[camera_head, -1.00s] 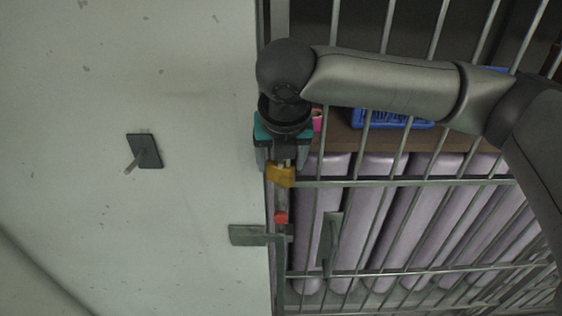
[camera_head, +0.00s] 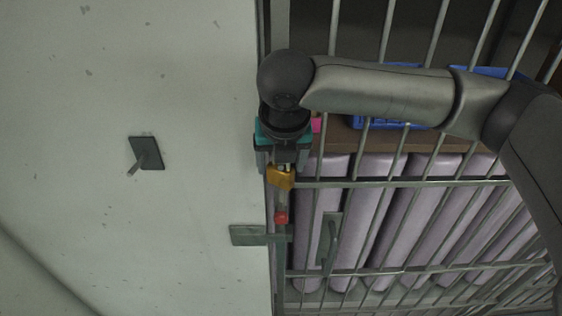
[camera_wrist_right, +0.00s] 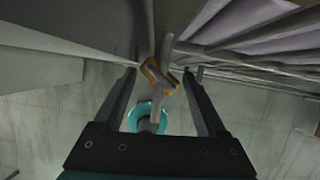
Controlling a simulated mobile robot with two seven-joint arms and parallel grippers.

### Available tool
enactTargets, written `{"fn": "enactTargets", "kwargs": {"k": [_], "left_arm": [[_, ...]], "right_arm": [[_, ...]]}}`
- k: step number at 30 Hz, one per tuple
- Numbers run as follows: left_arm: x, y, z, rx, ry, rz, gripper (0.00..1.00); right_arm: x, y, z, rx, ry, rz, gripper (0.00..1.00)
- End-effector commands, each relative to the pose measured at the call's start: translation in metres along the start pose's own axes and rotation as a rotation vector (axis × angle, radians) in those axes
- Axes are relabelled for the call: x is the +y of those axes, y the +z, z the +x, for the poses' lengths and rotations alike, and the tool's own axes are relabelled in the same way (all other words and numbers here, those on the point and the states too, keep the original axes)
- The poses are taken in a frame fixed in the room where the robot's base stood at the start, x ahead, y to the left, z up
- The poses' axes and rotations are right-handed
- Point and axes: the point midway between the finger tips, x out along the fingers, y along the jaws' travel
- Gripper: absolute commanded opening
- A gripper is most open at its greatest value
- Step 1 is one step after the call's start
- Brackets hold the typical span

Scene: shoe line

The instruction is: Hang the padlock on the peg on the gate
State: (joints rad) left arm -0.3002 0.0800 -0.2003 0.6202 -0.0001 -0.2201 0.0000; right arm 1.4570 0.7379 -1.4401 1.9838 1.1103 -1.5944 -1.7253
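The padlock (camera_head: 281,178) has a brass-orange body and shows just below my right gripper (camera_head: 284,160), at the gate's left edge. In the right wrist view the padlock (camera_wrist_right: 158,75) appears between or just beyond the tips of my right gripper (camera_wrist_right: 160,72). The two fingers stand wide apart, with a gap on either side of it. A grey bar with a red end (camera_head: 281,217) shows below the padlock; I cannot tell whether the shackle is around it. The barred gate (camera_head: 400,182) fills the right. My left gripper is out of view.
A dark plate with a short peg (camera_head: 147,155) sits on the pale wall at left. A latch bar (camera_head: 248,235) and a gate handle (camera_head: 331,243) are below the padlock. Lilac rolls (camera_head: 375,220) and a blue crate (camera_head: 385,122) are behind the bars. A teal ring (camera_wrist_right: 148,117) shows between the fingers.

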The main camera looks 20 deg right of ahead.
Motion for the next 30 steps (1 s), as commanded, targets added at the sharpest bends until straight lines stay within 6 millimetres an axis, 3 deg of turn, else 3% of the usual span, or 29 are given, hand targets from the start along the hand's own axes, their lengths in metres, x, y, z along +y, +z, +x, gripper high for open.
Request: {"fn": "enactTargets", "kwargs": {"k": [1, 6, 17, 23, 30], "left_arm": [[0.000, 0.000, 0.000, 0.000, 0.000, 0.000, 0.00], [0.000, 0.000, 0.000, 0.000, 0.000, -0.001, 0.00], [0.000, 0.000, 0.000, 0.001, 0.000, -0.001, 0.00], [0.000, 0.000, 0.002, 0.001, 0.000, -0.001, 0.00], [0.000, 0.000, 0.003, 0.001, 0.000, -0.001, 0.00]], "right_arm": [[0.000, 0.000, 0.000, -0.001, 0.001, 0.000, 0.80], [0.000, 0.000, 0.000, -0.001, 0.000, 0.000, 0.99], [0.000, 0.000, -0.007, 0.000, 0.000, 0.000, 1.00], [0.001, 0.001, -0.044, -0.005, 0.004, -0.001, 1.00], [0.001, 0.001, -0.102, -0.006, 0.003, -0.001, 1.00]]}}
